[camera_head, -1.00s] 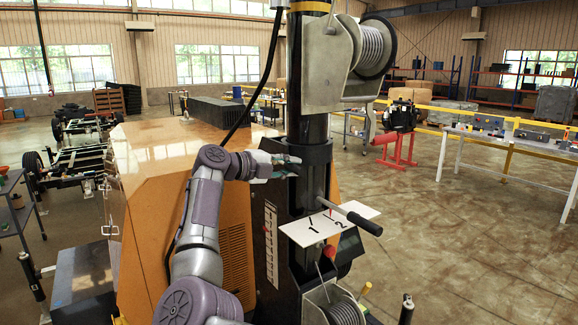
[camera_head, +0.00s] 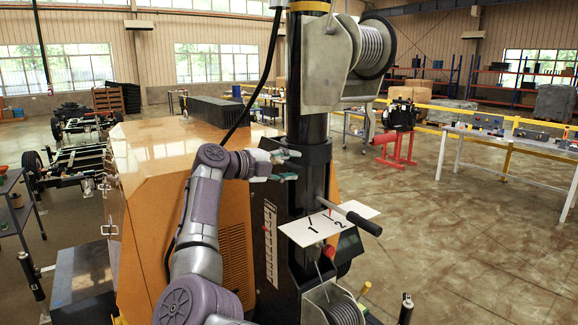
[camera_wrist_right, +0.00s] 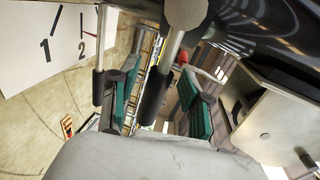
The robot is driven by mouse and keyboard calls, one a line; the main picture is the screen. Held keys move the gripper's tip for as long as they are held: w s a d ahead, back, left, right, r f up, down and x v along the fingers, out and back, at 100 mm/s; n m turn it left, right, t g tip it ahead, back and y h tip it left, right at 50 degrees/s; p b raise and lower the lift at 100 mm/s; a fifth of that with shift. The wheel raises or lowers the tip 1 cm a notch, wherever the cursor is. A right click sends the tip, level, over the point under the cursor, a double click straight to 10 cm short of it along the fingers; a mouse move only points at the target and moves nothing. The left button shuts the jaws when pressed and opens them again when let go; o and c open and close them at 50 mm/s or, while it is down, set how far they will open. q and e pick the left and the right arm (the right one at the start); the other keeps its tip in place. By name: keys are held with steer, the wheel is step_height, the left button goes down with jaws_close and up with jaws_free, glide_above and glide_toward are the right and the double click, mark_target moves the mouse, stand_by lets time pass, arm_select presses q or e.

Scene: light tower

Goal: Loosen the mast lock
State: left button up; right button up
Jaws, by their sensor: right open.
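The mast lock is a lever with a metal rod and a black grip (camera_head: 364,223), jutting from the black mast (camera_head: 309,185) toward the lower right. A white plate (camera_head: 300,232) marked 1 and 2 lies beneath it; the plate also shows in the wrist view (camera_wrist_right: 40,45), with a red pointer near the 2 mark. My right gripper (camera_head: 296,165) is open and empty beside the mast collar, above and left of the lever. Its green-padded fingers show apart in the wrist view (camera_wrist_right: 163,97). My left gripper is out of view.
A cable winch (camera_head: 370,50) is mounted above on the mast, and another cable drum (camera_head: 344,313) sits below. A red knob (camera_head: 329,251) is under the plate. The orange machine housing (camera_head: 150,160) fills the left side. Open floor lies to the right.

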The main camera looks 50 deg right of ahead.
steer(key=v, duration=1.2)
